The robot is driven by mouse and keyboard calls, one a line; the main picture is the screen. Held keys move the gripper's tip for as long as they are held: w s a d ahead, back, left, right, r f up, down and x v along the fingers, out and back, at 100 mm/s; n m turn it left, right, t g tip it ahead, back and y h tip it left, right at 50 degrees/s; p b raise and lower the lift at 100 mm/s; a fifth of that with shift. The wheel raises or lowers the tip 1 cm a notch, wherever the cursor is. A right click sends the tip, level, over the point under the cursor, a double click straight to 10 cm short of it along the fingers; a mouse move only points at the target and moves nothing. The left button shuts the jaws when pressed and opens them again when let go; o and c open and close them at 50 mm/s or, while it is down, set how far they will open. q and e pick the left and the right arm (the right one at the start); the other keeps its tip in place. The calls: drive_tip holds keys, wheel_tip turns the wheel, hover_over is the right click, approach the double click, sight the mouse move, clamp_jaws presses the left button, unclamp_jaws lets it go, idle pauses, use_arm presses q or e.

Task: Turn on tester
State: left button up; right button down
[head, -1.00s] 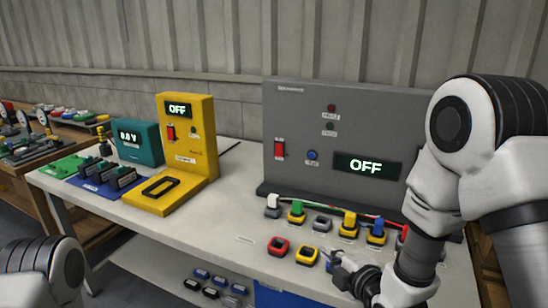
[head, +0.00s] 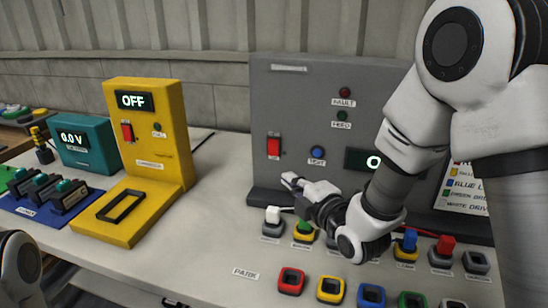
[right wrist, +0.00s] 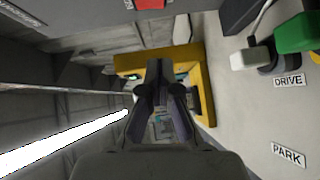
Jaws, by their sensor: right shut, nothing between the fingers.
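A grey panel (head: 300,90) stands at the back of the bench with a red switch (head: 274,147), a blue button (head: 317,155) and a display (head: 362,161) partly hidden by my right arm; only an "O" shows. A yellow unit (head: 168,150) to its left has its own red switch (head: 127,132) and a display (head: 134,101) reading OFF. My right gripper (head: 290,181) is shut and empty, just in front of and below the grey panel's red switch, apart from it. In the right wrist view the gripper (right wrist: 158,68) points toward the yellow unit (right wrist: 195,60), with a red part (right wrist: 150,4) at the top edge. My left gripper is out of view.
White (head: 272,215) and green (head: 303,229) plugs stand below my right gripper; blue (head: 409,241) and red (head: 446,245) ones stand further right. Coloured empty sockets line the bench's front. A teal meter (head: 86,144) reads 0.0 V. Bench left of the PARK label (head: 245,273) is clear.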

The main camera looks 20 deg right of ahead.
drive_tip(key=p, duration=0.1)
approach(268, 153)
drive_tip(key=w+a, duration=0.2)
drive_tip(key=a, duration=0.1)
drive_tip(key=w, duration=0.1)
drive_tip(key=w+d, duration=0.2)
drive_tip(key=w, duration=0.1)
drive_tip(key=shift+f, duration=0.3)
drive_tip(key=shift+a, duration=0.1)
